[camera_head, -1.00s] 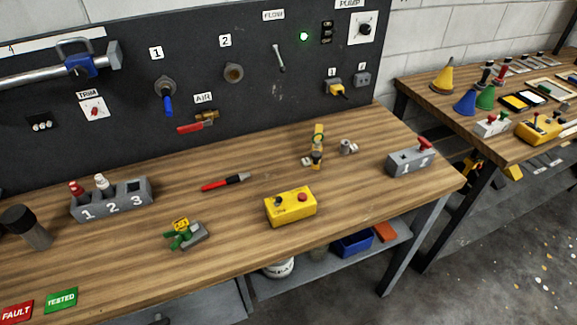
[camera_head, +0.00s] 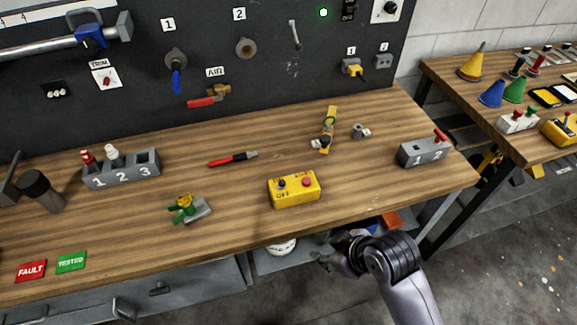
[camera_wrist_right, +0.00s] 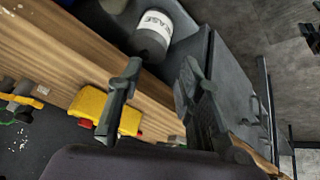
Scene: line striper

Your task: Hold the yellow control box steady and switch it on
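The yellow control box (camera_head: 294,192) sits on the near part of the wooden workbench. Its top carries a dark switch (camera_head: 282,184) at the left, marked OFF beside it, and a red button (camera_head: 307,182) at the right. My right gripper (camera_head: 330,262) is in front of the bench edge, below and right of the box, not touching it. In the right wrist view my right gripper (camera_wrist_right: 161,68) has its fingers apart with nothing between them. The yellow box (camera_wrist_right: 90,102) shows there partly behind one finger. My left gripper is not in view.
Bare wood surrounds the box.

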